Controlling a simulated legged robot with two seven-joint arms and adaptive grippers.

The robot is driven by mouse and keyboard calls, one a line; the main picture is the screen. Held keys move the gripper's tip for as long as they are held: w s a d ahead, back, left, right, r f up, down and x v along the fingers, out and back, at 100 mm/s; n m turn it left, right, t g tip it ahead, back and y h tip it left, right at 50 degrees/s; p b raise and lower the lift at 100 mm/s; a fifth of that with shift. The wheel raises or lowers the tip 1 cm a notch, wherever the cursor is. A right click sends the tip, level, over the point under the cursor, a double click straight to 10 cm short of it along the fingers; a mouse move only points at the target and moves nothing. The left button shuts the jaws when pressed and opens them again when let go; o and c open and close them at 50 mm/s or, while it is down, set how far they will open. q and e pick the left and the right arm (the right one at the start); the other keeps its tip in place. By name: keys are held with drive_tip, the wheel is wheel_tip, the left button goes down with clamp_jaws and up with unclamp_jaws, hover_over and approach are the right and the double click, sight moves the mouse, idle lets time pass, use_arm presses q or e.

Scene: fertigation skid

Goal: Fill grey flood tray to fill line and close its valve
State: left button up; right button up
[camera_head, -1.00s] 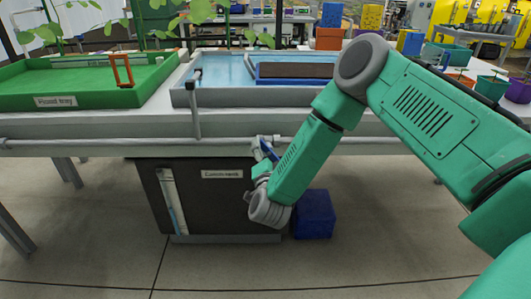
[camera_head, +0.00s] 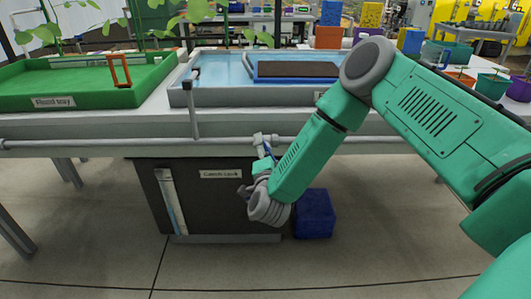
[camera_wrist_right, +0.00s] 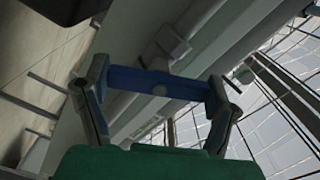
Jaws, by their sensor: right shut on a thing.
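The grey flood tray (camera_head: 205,97) stands on the white bench in the middle of the head view. Pale blue water (camera_head: 222,68) lies in it, around a dark panel with a blue rim (camera_head: 297,71). I cannot make out a fill line. A white valve on the pipe under the tray has a blue handle (camera_wrist_right: 155,83). My right gripper (camera_wrist_right: 158,88) is shut on this handle, one finger at each end in the right wrist view. In the head view my right gripper (camera_head: 259,178) is below the pipe, partly hidden by its own arm. My left gripper is out of view.
A green flood tray (camera_head: 110,98) with an orange handle (camera_head: 120,70) stands at left. Under the bench are a dark tank (camera_head: 215,205) with a sight tube (camera_head: 172,200) and a blue box (camera_head: 314,213). Pots (camera_head: 493,86) stand at right. The front floor is clear.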

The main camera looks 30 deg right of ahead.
drive_tip(key=shift+d+m+b, duration=0.2)
drive_tip(key=shift+m+b, duration=0.15)
drive_tip(key=shift+m, duration=2.35)
drive_tip(key=o, duration=1.1)
drive_tip(key=shift+f, duration=0.1)
drive_tip(key=shift+v, duration=3.7)
